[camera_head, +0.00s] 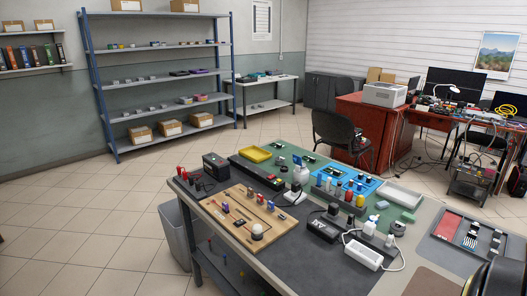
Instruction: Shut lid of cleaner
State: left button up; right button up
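No object can be told for certain as the cleaner at this size. A small white open-topped box (362,254) with a white cable lies near the right front of the workbench (300,262); no raised lid can be made out on it. A black box (215,166) stands at the bench's far left corner, and a black block with white marking (322,228) lies left of the white box. Neither of my grippers shows; a dark rounded part at the lower right corner may be my arm.
A wooden board with pegs (250,216) lies at the bench's left. A blue tray (345,182), a grey tray (400,195) and small bottles crowd the back and middle. A dark tray (466,238) lies right. The dark mat's front is clear. A grey bin (174,236) stands left.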

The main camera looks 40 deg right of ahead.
aim_at(296, 160)
jog(key=i, duration=3.3)
jog(key=z, duration=1.95)
